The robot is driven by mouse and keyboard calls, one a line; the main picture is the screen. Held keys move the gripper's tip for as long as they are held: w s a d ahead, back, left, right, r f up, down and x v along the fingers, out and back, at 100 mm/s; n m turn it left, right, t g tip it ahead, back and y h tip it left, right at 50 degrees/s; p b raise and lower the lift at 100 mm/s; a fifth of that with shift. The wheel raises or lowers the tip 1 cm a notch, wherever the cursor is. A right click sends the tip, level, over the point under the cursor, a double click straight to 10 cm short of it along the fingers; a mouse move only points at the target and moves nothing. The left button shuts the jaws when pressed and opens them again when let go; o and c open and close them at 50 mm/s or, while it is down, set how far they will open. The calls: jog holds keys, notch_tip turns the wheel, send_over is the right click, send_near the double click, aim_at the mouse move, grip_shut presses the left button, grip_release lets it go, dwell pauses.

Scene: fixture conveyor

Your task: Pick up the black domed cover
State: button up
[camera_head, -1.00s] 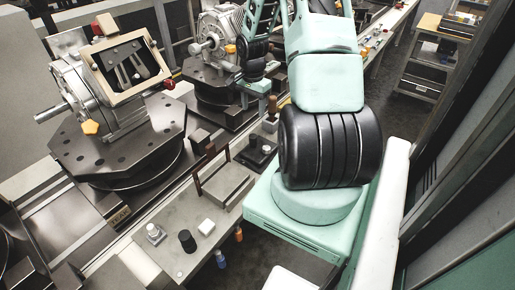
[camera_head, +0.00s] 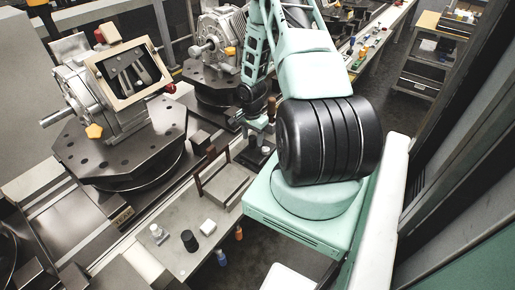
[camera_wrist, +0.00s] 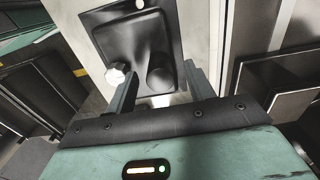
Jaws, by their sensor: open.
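In the wrist view a black domed cover (camera_wrist: 160,76) stands on a black plate (camera_wrist: 112,22), with a white knob (camera_wrist: 117,74) to its left. My gripper (camera_wrist: 159,68) is open, its two fingers on either side of the cover in the picture. Nothing is held, and I cannot tell the height gap. In the head view my gripper (camera_head: 262,117) is above the black plate (camera_head: 248,158); the white knob (camera_head: 266,150) shows there, while the cover is mostly hidden by my gripper.
A black cylindrical piece (camera_head: 189,240), a white block (camera_head: 208,227) and a grey-white knob (camera_head: 158,233) stand on the near grey table (camera_head: 180,262). A small framed stand (camera_head: 224,184) is left of the plate. A machine part on a dark turntable (camera_head: 120,145) is at left.

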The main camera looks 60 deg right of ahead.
jog(key=shift+f, duration=0.4)
grip_shut()
jog(key=shift+r, duration=0.1)
jog(key=shift+r+b, duration=0.9)
jog(key=shift+r, duration=4.05)
